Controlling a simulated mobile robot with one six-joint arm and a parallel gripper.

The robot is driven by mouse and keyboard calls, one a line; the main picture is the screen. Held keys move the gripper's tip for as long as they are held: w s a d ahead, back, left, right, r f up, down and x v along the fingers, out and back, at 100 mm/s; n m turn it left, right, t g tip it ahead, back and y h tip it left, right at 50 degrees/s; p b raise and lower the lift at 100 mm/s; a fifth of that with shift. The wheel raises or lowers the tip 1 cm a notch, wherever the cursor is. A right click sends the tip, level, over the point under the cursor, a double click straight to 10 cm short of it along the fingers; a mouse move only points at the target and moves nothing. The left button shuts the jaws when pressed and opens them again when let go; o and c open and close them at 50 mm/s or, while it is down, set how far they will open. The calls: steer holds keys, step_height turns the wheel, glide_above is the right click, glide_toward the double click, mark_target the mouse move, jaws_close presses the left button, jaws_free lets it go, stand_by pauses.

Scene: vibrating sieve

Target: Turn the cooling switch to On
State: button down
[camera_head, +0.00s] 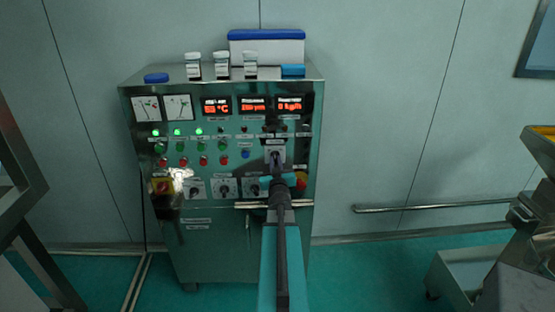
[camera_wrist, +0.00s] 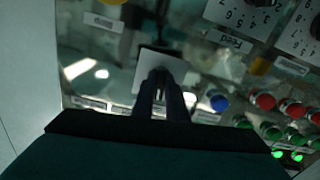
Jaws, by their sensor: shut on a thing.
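The steel control cabinet (camera_head: 225,255) stands against the wall in the head view. A rotary switch with a pale square plate (camera_head: 270,152) is on the right part of its panel; its plate also shows in the wrist view (camera_wrist: 150,60). My gripper (camera_head: 277,163) is at this switch, its fingers shut on the knob in front of the plate (camera_wrist: 160,82). The fingers hide most of the knob, so its setting cannot be told. The label near it is too small to read.
Red and green buttons (camera_head: 182,161) and a blue button (camera_head: 246,154) lie left of the switch. Several dials (camera_head: 224,188) are below, with a horizontal handrail (camera_head: 250,205) in front. Jars (camera_head: 222,66) and a blue-lidded box (camera_head: 266,48) stand on top.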

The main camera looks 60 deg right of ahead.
steer(key=m, duration=0.3)
steer(key=m+p, duration=0.1)
steer(key=m, duration=0.1)
steer(key=shift+w+a+f+m+p, duration=0.1)
steer(key=shift+a+f+m+p, duration=0.1)
steer(key=shift+m+p, duration=0.15)
steer(key=m+p, duration=0.1)
steer(key=m, duration=0.4)
steer(key=shift+w+r, duration=0.1)
steer(key=c, duration=1.8)
jaws_free()
steer(key=shift+a+r, duration=0.1)
steer(key=shift+o, duration=0.2)
